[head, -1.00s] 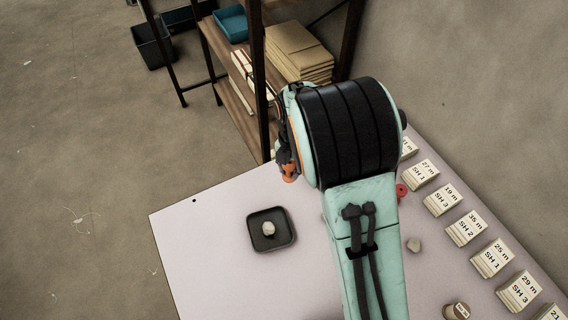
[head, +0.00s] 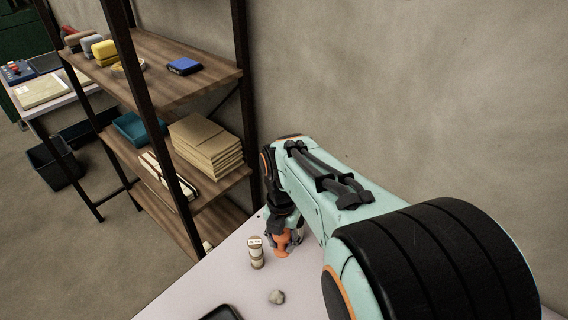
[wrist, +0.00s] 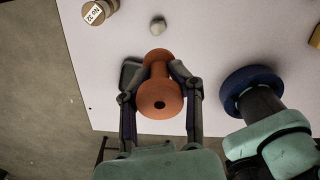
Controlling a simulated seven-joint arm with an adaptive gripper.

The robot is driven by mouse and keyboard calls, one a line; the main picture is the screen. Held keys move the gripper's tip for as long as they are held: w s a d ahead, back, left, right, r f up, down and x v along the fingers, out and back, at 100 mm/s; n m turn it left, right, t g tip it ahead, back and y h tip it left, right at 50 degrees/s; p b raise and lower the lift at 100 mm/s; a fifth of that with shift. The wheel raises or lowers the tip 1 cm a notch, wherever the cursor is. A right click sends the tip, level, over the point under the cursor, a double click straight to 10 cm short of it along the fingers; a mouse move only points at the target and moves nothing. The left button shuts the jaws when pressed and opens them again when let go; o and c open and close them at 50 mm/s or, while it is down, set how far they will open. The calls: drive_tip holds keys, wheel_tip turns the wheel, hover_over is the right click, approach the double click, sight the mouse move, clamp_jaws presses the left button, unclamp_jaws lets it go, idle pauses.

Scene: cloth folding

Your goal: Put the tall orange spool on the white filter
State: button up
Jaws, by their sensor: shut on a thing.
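The orange spool (head: 282,243) is between the fingers of my gripper (head: 284,236), near the table's far end in the head view. In the wrist view the spool (wrist: 159,96) shows both flanges and the dark hole in its near end. My gripper (wrist: 160,75) is shut on its narrower middle, one finger on each side. The spool looks roughly upright in the head view. I cannot tell whether its lower end touches the table. I cannot make out a white filter in either current view.
A labelled jar (head: 256,253) stands just left of the spool, and a small pale stone (head: 277,297) lies nearer. Part of a dark tray (head: 222,313) shows at the bottom edge. A wooden shelf unit (head: 170,80) stands behind the pale table (head: 190,301).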

drive_tip(key=w+d+r+m, duration=0.2)
drive_tip(key=d, duration=0.3)
hover_over(300, 225)
drive_tip(key=w+a, duration=0.1)
wheel_tip(300, 225, down, 9)
drive_tip(key=shift+a+r, duration=0.1)
drive_tip(key=shift+a, duration=0.05)
drive_tip(key=shift+w+f, duration=0.45)
drive_tip(key=shift+f, duration=0.1)
drive_tip(key=shift+w+f, duration=0.2)
drive_tip(key=shift+f, duration=1.5)
drive_tip(key=shift+f, duration=0.1)
drive_tip(key=o, duration=1.1)
drive_tip(key=shift+c, duration=0.2)
